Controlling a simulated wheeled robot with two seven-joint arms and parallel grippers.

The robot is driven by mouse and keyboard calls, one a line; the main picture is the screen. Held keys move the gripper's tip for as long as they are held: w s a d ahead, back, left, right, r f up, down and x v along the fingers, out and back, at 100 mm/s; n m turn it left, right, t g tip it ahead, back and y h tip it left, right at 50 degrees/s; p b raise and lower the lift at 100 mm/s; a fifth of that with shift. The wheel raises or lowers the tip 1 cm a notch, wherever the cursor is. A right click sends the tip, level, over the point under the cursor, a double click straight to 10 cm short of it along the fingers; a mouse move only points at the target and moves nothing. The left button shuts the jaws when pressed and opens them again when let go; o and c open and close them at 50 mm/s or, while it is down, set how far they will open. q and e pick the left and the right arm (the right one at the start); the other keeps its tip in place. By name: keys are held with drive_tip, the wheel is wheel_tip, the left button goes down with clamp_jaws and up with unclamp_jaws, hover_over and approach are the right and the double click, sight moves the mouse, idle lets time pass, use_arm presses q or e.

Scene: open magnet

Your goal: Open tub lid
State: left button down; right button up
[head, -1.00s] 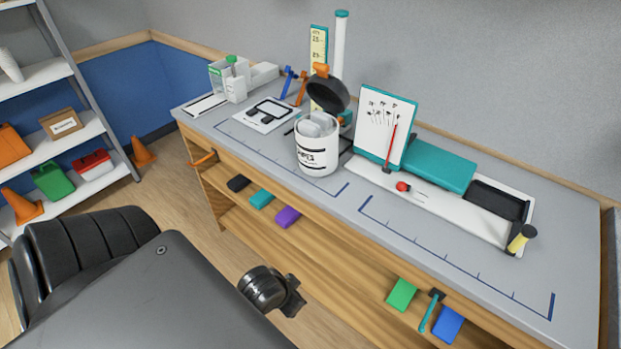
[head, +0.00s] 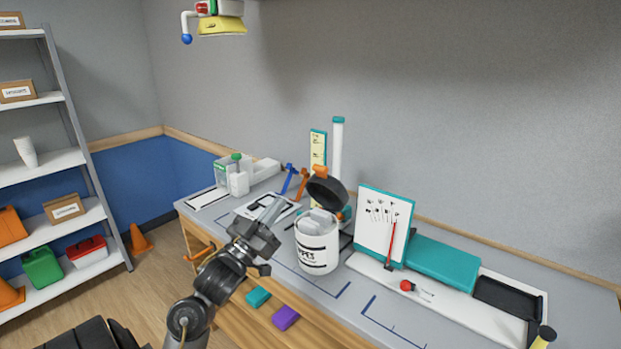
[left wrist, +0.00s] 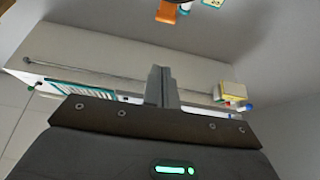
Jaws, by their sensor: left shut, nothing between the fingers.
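The white tub (head: 317,250) stands upright on the grey workbench, with folded white wipes showing in its mouth. Its dark lid (head: 327,191) is tilted up and back, hinged at the rear, with an orange tab (head: 319,171) at its top. My left gripper (head: 272,211) is raised over the bench, left of the tub and apart from it. Its fingers are shut with nothing between them; they also show closed together in the left wrist view (left wrist: 161,85). That view does not clearly show the tub. My right gripper is in neither view.
A white sheet with dark frames (head: 268,205) lies behind my left gripper. Blue and orange holders (head: 295,183) and a tall white tube (head: 337,150) stand behind the tub. A board with a red pointer (head: 384,225) stands to the right. Bare bench lies in front of the tub.

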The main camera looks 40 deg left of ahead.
use_arm(q)
drive_tip(key=f+p+x, duration=0.1)
drive_tip(key=p+x, duration=0.1)
drive_tip(key=x, duration=0.4)
drive_tip(key=w+f+p+x, duration=0.1)
drive_tip(key=p+x, duration=0.2)
drive_tip(key=x, duration=0.3)
drive_tip(key=shift+w, duration=0.5)
drive_tip(key=shift+f, duration=0.15)
